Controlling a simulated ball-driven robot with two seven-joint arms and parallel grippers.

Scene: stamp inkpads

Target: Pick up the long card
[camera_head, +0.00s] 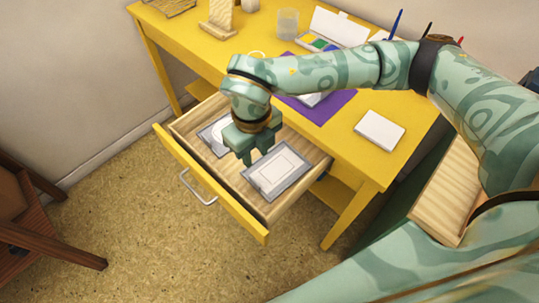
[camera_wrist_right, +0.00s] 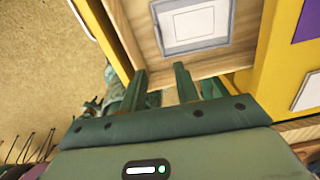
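In the head view, a grey-bordered card with a white panel (camera_head: 277,171) lies flat at the near right of the open drawer. It also shows ahead of the fingers in the wrist view (camera_wrist_right: 195,24). A second grey-and-white flat piece (camera_head: 212,136) lies in the drawer's left part, partly hidden by my right gripper. I cannot tell which is the long card. My right gripper (camera_head: 256,160) is over the drawer between the two pieces, pointing down. Its fingers (camera_wrist_right: 160,72) stand apart in the wrist view, with nothing between them. My left gripper is not in view.
The open drawer (camera_head: 232,208) juts from the yellow desk (camera_head: 343,158). A white block (camera_head: 380,130) lies on the desk beside a purple mat (camera_head: 330,107). A glass (camera_head: 287,24) and a paint box (camera_head: 340,28) stand farther back. A wooden chair (camera_head: 50,235) is at left.

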